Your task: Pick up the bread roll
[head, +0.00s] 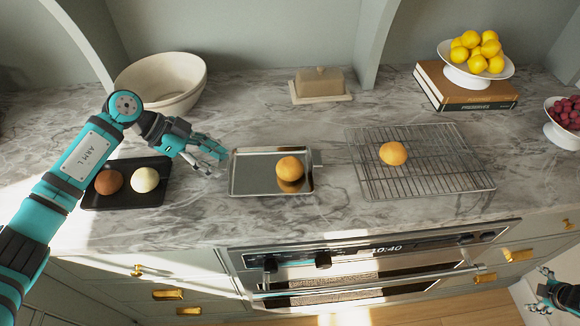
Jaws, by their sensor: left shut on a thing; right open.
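A round golden bread roll (289,168) sits on a shiny metal tray (248,183), right of its middle. Another round golden roll-like item (393,153) rests on a wire cooling rack (440,180) further right. My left gripper (215,157) is at the left end of the metal tray, shut on what looks like its left handle. The fingers hide that handle, and the tray appears level on or close to the counter. My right gripper (546,300) is open and empty at the lower right, out over the floor, away from the counter.
A black tray (128,200) with a brown ball and a cream ball lies under my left arm. A cream bowl (160,82), a butter dish (320,86) and a lemon stand on books (465,88) stand behind. A raspberry bowl (563,125) is at right. The oven (370,272) is below.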

